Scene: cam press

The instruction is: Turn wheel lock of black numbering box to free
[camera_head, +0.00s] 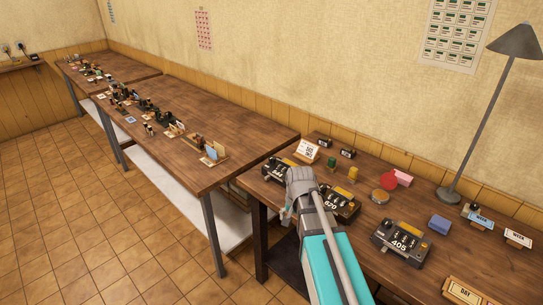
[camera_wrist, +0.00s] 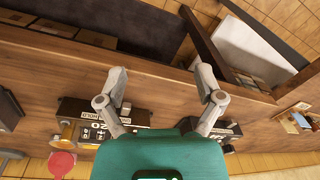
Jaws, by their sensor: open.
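Three black numbering boxes sit in a row on the near table: one at the left (camera_head: 276,167) partly behind my gripper, one marked 620 (camera_head: 342,205) partly behind my arm, and one marked 405 (camera_head: 402,242) to the right. My gripper (camera_head: 298,180) hangs over the gap between the left box and the 620 box. In the wrist view its fingers (camera_wrist: 160,74) are spread wide with nothing held. There, the 620 box (camera_wrist: 85,125) shows behind the left finger and another black box (camera_wrist: 228,130) behind the right finger. The wheel locks are too small to make out.
Behind the boxes stand a number card (camera_head: 308,151), a green cylinder (camera_head: 331,162), a yellow cylinder (camera_head: 353,173), a red round thing (camera_head: 388,180) and a round tin (camera_head: 380,196). A blue block (camera_head: 440,223) and a lamp (camera_head: 480,120) are at the right. The table's front edge is close.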

